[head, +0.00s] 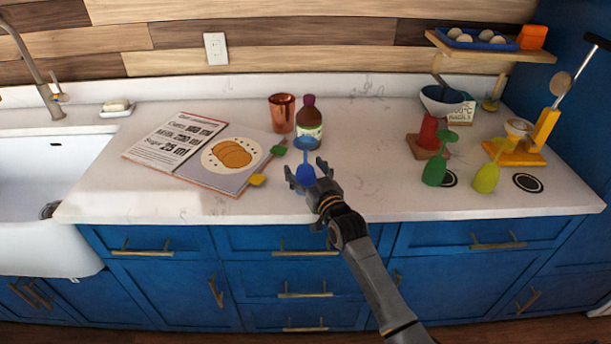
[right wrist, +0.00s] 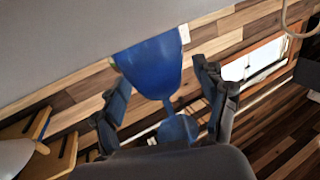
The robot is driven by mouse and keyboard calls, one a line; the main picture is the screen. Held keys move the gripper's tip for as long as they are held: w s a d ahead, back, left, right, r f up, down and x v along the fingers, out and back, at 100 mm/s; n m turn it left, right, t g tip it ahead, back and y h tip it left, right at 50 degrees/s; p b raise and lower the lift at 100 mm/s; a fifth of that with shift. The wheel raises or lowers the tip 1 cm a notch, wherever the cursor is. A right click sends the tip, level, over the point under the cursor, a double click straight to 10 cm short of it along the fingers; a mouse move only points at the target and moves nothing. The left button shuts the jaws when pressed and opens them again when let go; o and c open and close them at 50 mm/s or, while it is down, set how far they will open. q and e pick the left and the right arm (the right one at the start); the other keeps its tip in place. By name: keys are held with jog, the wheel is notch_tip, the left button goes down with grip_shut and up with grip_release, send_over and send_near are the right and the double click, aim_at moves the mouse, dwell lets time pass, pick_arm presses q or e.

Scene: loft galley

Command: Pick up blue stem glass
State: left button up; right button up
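The blue stem glass (head: 306,173) stands upside down near the counter's front, bowl down and foot up. My right gripper (head: 314,179) is at the glass, its fingers spread around it. In the right wrist view the blue bowl (right wrist: 152,65), stem and foot lie between the two fingers of the right gripper (right wrist: 160,75). The fingers look open, with a gap showing beside the stem; whether one touches the bowl I cannot tell. My left gripper is not in view.
A dark bottle (head: 309,125) and copper cup (head: 282,113) stand just behind the glass. An open recipe book (head: 215,160) lies left. Green (head: 434,171) and yellow (head: 487,178) upturned glasses stand right. The counter (head: 370,185) between is clear.

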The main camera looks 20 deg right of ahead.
jog(key=c, duration=1.2)
jog(key=shift+r, duration=0.1)
jog(key=shift+c, duration=0.2)
